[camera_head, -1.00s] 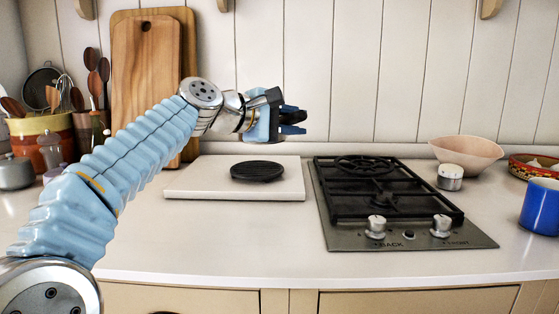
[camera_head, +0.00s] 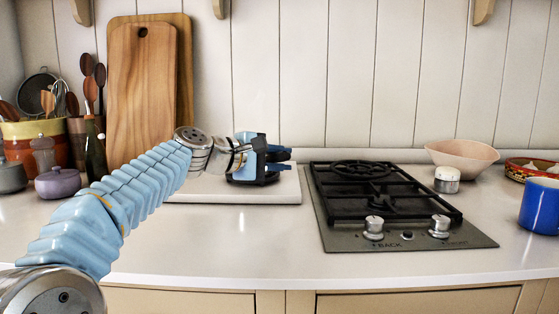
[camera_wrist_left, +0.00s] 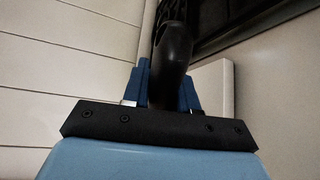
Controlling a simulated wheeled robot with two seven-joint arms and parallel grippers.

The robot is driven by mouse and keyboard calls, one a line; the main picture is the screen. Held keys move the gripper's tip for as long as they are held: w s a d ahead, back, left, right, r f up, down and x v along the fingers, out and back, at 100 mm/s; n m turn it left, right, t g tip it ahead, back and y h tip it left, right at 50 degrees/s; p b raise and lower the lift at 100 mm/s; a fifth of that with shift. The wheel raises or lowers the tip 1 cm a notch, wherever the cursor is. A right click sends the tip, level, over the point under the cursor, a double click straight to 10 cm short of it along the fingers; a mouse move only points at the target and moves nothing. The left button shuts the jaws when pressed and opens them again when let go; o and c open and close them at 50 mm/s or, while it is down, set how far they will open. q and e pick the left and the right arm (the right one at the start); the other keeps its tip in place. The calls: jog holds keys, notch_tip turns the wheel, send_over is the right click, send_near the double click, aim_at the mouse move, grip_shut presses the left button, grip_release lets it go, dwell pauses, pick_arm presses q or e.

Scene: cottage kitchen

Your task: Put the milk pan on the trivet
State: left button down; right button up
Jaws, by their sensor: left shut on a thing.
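My left gripper (camera_head: 284,160) is low over the white slab (camera_head: 190,195), pointing right. In the left wrist view its blue fingers (camera_wrist_left: 168,90) are shut on a black, rounded, handle-like piece (camera_wrist_left: 173,52). I cannot make out a pan body attached to it, so I cannot tell whether it belongs to the milk pan. The round black ribbed trivet on the slab is almost wholly hidden by the gripper in the head view. I cannot tell whether gripper or held piece touches it. My right gripper is not in view.
A black gas hob (camera_head: 385,200) stands just right of the slab. A pink bowl (camera_head: 462,155), a white timer-like thing (camera_head: 447,180) and a blue vessel (camera_head: 540,205) stand farther right. Wooden boards (camera_head: 142,90) lean on the wall; a purple pot (camera_head: 62,181) stands left. The front counter is clear.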

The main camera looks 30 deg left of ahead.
pick_arm(q)
jog(key=c, duration=1.3)
grip_release()
jog(key=shift+f, duration=0.2)
jog(key=shift+c, duration=0.2)
jog(key=o, duration=0.5)
jog(key=shift+c, duration=0.2)
jog(key=shift+r, duration=0.1)
jog(key=shift+r, duration=0.25)
jog(key=b+v, duration=0.1)
jog(key=v, duration=1.1)
jog(key=shift+f, duration=0.15)
